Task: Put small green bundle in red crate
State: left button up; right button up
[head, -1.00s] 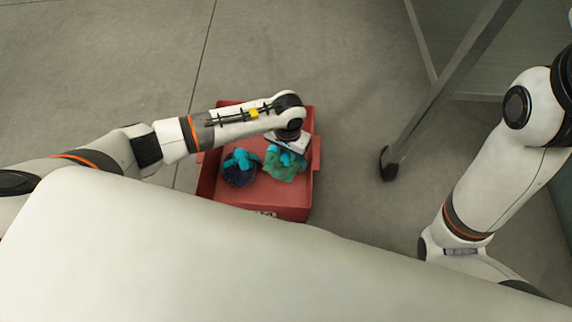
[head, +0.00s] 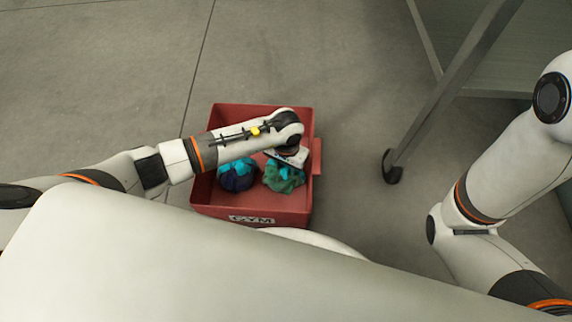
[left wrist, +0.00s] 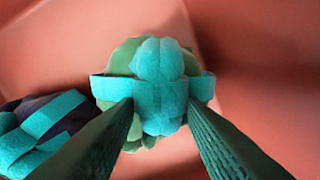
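The small green bundle (head: 284,179), with teal straps and a knot on top, is inside the red crate (head: 262,215), at its right side. My left gripper (head: 287,165) is over the crate, pointing down at this bundle. In the left wrist view the bundle (left wrist: 160,65) is centred. The two dark fingers sit against both sides of its teal knot, so the gripper looks shut on it. The fingertips are hidden in the head view. Whether the bundle touches the crate floor cannot be told. My right gripper is out of view.
A dark blue bundle with teal straps (head: 237,178) lies in the crate, left of the green one; it also shows in the left wrist view (left wrist: 40,125). A grey frame leg on a black caster (head: 392,165) stands right of the crate.

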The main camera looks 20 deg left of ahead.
pick_arm(q)
jog(key=shift+o, duration=1)
